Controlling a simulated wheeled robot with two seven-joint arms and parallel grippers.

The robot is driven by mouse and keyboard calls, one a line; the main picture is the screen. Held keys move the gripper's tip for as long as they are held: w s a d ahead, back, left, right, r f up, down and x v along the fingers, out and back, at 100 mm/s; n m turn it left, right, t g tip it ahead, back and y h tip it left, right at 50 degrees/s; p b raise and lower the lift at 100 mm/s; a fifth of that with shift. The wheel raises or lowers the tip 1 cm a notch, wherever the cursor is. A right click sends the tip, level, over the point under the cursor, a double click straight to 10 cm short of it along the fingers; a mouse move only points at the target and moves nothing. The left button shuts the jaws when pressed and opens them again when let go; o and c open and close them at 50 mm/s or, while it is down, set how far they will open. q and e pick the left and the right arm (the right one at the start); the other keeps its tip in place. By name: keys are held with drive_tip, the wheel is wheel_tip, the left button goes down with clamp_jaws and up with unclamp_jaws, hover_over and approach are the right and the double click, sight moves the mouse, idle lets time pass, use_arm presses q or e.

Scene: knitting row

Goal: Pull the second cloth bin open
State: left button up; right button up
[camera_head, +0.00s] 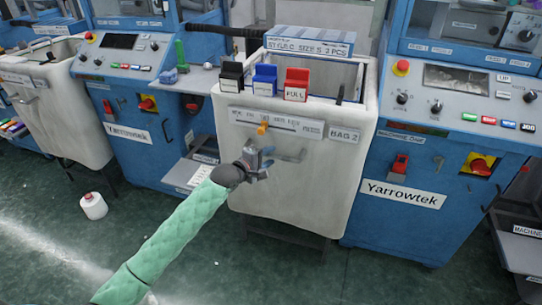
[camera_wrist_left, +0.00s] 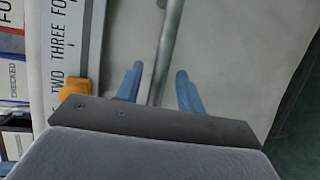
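The second cloth bin (camera_head: 300,190) is an off-white fabric bin labelled BAG 2, standing between two blue machines. Its grey bar handle (camera_head: 292,156) is on the front face, below a printed scale strip. My left gripper (camera_head: 262,163) is at the left part of this handle. In the left wrist view the handle bar (camera_wrist_left: 167,45) runs between the two blue fingers of the left gripper (camera_wrist_left: 158,88), with gaps visible on both sides. The fingers are apart. My right gripper is not in view.
An orange slider (camera_head: 263,128) on the scale strip is close to the left gripper. Black, blue and red (camera_head: 296,84) tags hang on the bin's rim. Another cloth bin (camera_head: 62,115) stands at left. A white bobbin (camera_head: 93,206) is on the green floor, which is otherwise mostly clear in front.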

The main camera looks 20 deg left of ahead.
use_arm(q)
drive_tip(key=shift+w+d+f, duration=0.1)
drive_tip(key=shift+w+d, duration=0.2)
drive_tip(key=shift+w, duration=0.35)
drive_tip(key=shift+c, duration=0.2)
clamp_jaws()
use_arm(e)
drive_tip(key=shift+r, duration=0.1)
use_arm(q)
drive_tip(key=shift+s, duration=0.1)
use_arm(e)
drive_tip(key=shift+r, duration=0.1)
